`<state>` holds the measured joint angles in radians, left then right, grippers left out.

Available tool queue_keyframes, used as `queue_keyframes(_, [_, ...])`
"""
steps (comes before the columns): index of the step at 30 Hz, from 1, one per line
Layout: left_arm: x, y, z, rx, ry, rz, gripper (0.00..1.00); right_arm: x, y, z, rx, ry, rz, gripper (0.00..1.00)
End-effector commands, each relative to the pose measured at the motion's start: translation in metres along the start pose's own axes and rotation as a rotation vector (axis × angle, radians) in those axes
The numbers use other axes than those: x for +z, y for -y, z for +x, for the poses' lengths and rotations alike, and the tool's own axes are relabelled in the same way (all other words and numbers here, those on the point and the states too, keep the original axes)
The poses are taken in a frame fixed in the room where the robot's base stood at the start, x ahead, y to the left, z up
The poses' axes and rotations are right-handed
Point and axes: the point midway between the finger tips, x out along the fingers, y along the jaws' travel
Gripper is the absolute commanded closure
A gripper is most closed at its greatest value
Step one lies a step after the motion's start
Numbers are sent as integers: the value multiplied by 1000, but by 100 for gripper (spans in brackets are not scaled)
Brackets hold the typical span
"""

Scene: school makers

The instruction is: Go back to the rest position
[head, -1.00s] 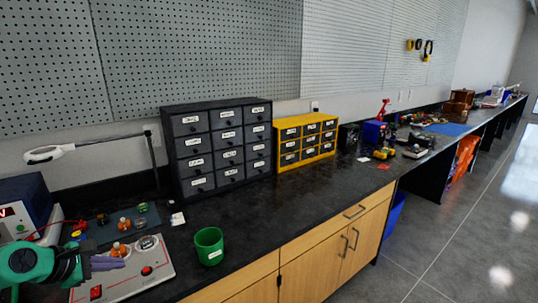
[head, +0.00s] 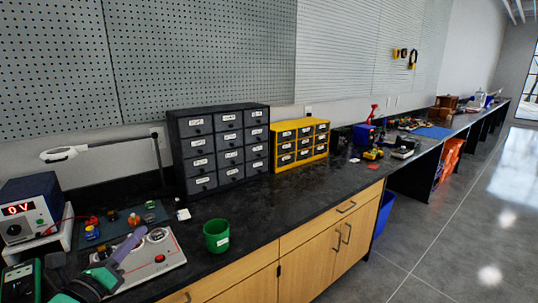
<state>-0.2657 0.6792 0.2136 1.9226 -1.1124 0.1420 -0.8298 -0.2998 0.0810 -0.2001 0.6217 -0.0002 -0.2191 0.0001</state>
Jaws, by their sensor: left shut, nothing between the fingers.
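My left gripper (head: 127,246) comes in from the lower left, with its purple fingers shut and empty. The fingers point up and to the right, in front of a grey panel (head: 163,261) with red buttons on the black worktop. I cannot tell whether they touch it. My right gripper is not in view.
A green cup (head: 216,236) stands right of the panel. A power supply (head: 31,210) reading 0 V stands at the left, with a lamp (head: 64,153) behind. Dark drawers (head: 220,149) and yellow drawers (head: 299,144) line the wall. The worktop (head: 275,208) before them is clear.

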Motion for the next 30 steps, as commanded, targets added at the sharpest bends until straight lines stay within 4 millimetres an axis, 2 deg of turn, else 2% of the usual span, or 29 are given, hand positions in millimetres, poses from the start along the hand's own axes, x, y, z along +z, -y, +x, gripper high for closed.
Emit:
queue_keyframes(2, [2,-16,-14,125,140,-374,100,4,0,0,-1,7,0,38])
queue_keyframes(4, [-13,-45,-36,299,267,-774,100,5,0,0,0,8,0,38])
queue_keyframes(5, [-27,-59,-49,389,315,-945,100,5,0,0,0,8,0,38])
queue_keyframes(6, [-51,-73,-67,514,369,-1157,100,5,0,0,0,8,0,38])
queue_keyframes(7, [-71,-81,-80,608,401,-1295,100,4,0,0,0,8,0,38])
queue_keyframes(9, [-113,-87,-107,798,449,-1535,100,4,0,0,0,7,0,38])
queue_keyframes(12, [-162,-80,-140,1027,485,-1760,100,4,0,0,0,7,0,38])
queue_keyframes(15, [-201,-64,-167,1228,498,-1912,100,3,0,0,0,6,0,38])
queue_keyframes(18, [-231,-43,-191,1413,497,-2019,100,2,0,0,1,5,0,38])
queue_keyframes(23, [-266,-3,-227,1698,475,-2128,100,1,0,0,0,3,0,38])
queue_keyframes(24, [-277,-3,-230,1736,476,-2130,100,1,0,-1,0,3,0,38])
queue_keyframes(30, [-339,-38,-228,1767,479,-2095,100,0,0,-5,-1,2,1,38])
